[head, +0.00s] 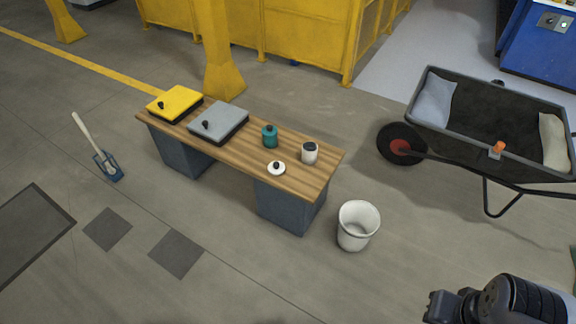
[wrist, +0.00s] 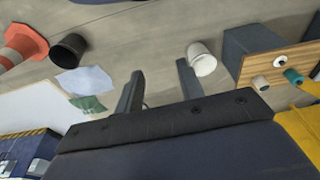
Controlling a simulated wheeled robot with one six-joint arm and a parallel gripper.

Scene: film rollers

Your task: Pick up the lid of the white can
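A small white lid (head: 276,169) with a dark knob lies on the wooden table (head: 190,148), near its front edge. The white can (head: 309,154) stands just behind and right of it, apart from the lid; its top looks dark and open. In the wrist view the lid (wrist: 279,61) and white can (wrist: 261,84) show at the far right. My gripper (head: 438,307) is at the lower right of the head view, far from the table. The wrist view shows its two fingers (wrist: 160,82) spread apart with nothing between them.
A teal can (head: 269,137), a grey case (head: 219,123) and a yellow case (head: 175,102) share the table. A white bucket (head: 357,226) stands on the floor by its right end. A wheelbarrow (head: 470,125) stands farther right. The floor in front is largely clear.

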